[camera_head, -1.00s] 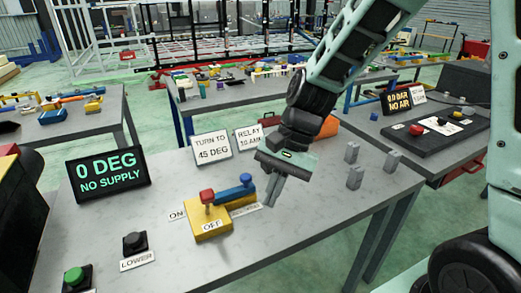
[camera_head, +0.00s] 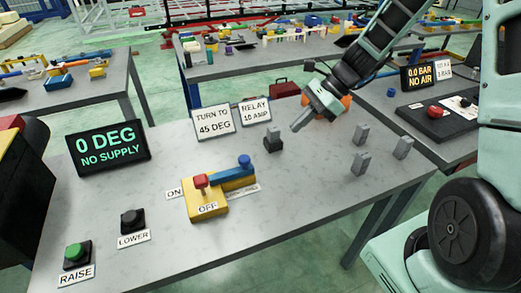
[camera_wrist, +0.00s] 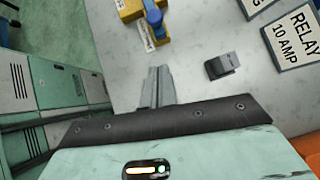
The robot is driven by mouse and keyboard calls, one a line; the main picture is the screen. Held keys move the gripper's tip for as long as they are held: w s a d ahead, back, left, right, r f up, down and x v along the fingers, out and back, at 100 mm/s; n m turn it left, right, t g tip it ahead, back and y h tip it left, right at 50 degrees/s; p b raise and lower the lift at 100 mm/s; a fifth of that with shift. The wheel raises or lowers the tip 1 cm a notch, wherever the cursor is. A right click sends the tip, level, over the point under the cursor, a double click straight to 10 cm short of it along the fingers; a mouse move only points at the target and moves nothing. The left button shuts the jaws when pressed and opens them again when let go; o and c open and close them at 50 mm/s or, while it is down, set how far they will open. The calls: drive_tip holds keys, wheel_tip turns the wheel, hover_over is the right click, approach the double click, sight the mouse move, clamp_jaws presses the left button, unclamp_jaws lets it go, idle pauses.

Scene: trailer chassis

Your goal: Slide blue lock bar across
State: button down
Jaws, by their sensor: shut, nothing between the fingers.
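The blue lock bar (camera_head: 237,170) lies across the back right part of the yellow switch base (camera_head: 207,207), with a round blue knob at its right end. In the wrist view the bar (camera_wrist: 152,12) and a piece of the yellow base show at the top edge. My gripper (camera_head: 299,128) is shut and empty. It is above the table, behind and to the right of the bar, apart from it. Its closed fingers (camera_wrist: 158,88) point toward the bar's side in the wrist view.
A dark grey block (camera_head: 272,142) stands below my gripper, and several grey blocks stand to the right. Signs (camera_head: 212,121) and a display (camera_head: 108,148) reading 0 DEG NO SUPPLY stand at the back. RAISE and LOWER buttons (camera_head: 132,220) are at the front left.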

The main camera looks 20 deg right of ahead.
sight(241, 162)
drive_tip(key=a+r+p+x, duration=0.1)
drive_tip(key=a+p+x, duration=0.1)
drive_tip(key=x, duration=1)
drive_tip(key=shift+w+a+r, duration=0.15)
drive_tip(key=shift+a+r, duration=0.05)
drive_tip(key=shift+a, duration=0.05)
drive_tip(key=a+b, duration=0.1)
drive_tip(key=a, duration=0.4)
drive_tip(key=shift+a+b, duration=0.3)
drive_tip(key=shift+b, duration=0.1)
